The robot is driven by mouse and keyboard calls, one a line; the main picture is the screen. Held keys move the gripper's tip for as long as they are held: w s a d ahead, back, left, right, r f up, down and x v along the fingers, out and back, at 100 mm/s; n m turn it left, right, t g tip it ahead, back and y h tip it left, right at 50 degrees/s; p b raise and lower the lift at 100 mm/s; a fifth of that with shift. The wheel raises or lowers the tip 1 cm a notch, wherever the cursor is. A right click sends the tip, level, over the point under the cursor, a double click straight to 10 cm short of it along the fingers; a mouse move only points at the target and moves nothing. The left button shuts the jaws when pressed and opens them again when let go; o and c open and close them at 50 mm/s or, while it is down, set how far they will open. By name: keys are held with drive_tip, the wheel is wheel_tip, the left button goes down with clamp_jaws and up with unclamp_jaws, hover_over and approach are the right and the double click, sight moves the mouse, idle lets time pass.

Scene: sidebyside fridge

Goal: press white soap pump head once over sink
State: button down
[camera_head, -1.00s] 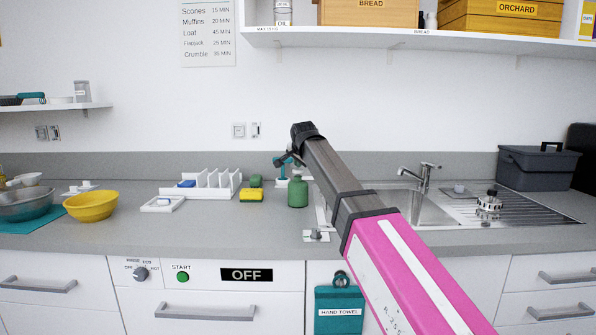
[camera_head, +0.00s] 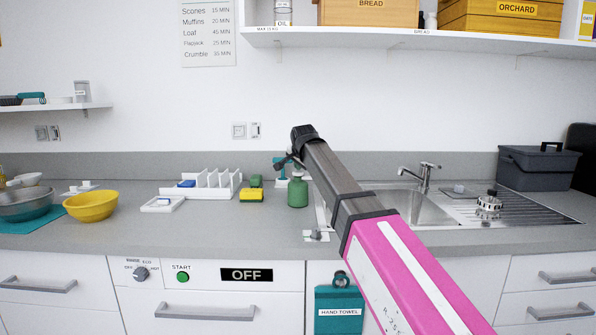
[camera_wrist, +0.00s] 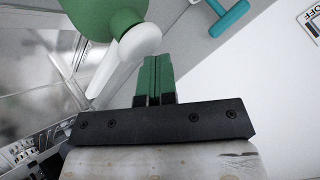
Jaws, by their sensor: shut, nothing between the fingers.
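The soap bottle is a round green bottle (camera_head: 298,193) standing on the counter left of the sink (camera_head: 418,207). Its white pump head (camera_head: 297,174) is on top, partly hidden in the head view by my arm's end. In the wrist view the green bottle (camera_wrist: 98,15) is at the top, with the rounded white pump head (camera_wrist: 141,42) close beside my fingertips. My gripper (camera_wrist: 156,60) is shut and empty, its green fingers together.
A yellow-green sponge (camera_head: 251,195) and a white rack (camera_head: 222,190) stand left of the bottle. The tap (camera_head: 425,177) rises behind the sink. A teal hand towel (camera_head: 340,309) hangs at the front. A teal T-shaped piece (camera_wrist: 230,17) shows in the wrist view.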

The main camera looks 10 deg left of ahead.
sight(300, 172)
idle(0.4)
drive_tip(key=shift+r, duration=1.15)
drive_tip(key=shift+r, duration=2.5)
